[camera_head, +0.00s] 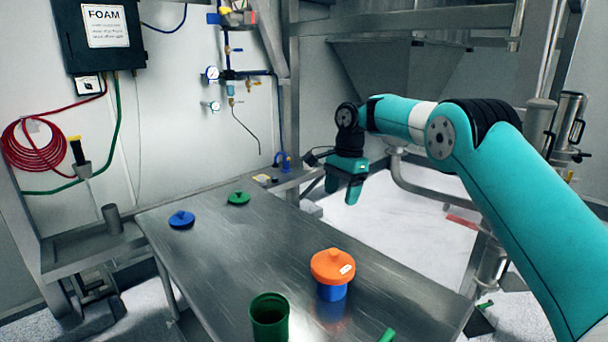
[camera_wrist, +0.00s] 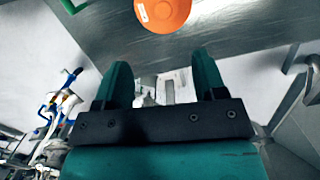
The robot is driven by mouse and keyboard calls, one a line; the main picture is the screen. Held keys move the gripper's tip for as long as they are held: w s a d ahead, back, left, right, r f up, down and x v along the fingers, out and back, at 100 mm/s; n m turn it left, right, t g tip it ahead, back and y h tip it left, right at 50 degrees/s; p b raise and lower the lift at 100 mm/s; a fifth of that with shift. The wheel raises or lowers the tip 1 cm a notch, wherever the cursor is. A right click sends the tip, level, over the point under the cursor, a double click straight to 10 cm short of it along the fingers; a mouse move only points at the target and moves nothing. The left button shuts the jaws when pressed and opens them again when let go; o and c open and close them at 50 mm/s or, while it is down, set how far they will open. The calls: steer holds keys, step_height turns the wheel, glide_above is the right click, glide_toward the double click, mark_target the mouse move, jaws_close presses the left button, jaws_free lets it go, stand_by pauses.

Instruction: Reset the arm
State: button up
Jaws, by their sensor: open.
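My gripper (camera_head: 345,186) hangs from the teal arm, above and beyond the right edge of the steel table (camera_head: 240,262). Its fingers are apart with nothing between them, as the wrist view (camera_wrist: 166,85) also shows. A blue container with an orange lid (camera_head: 332,266) stands on the table, apart from the gripper. The orange lid also shows at the top of the wrist view (camera_wrist: 162,12).
An open green container (camera_head: 269,318) stands at the table's near edge, with a green piece (camera_head: 387,335) to its right. A blue lid (camera_head: 181,219) and a green lid (camera_head: 238,198) lie at the far left. A metal hopper (camera_head: 385,75) stands behind my arm.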

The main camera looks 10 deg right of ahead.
steer(key=s+a+r+n+b, duration=0.1)
steer(key=s+a+r+n, duration=0.15)
steer(key=s, duration=0.35)
steer(key=s+a+r+n+y+b, duration=0.1)
steer(key=s+a+r+n, duration=0.1)
steer(key=s+n, duration=0.3)
steer(key=s+a+r+n+b, duration=0.1)
steer(key=s+a+r+n, duration=0.15)
steer(key=s, duration=0.45)
steer(key=s+f+n, duration=0.2)
steer(key=s+n, duration=0.1)
steer(key=s, duration=0.5)
steer(key=s+f+n+y+b, duration=0.1)
steer(key=s+f+n, duration=0.1)
steer(key=s, duration=0.6)
steer(key=s+d+f+n+b, duration=0.1)
steer(key=s+n, duration=0.3)
steer(key=s, duration=0.4)
steer(key=shift+s+f+n+t+y, duration=0.3)
steer(key=shift+s+f+n, duration=0.1)
steer(key=shift+f, duration=0.1)
steer(key=shift+d, duration=0.1)
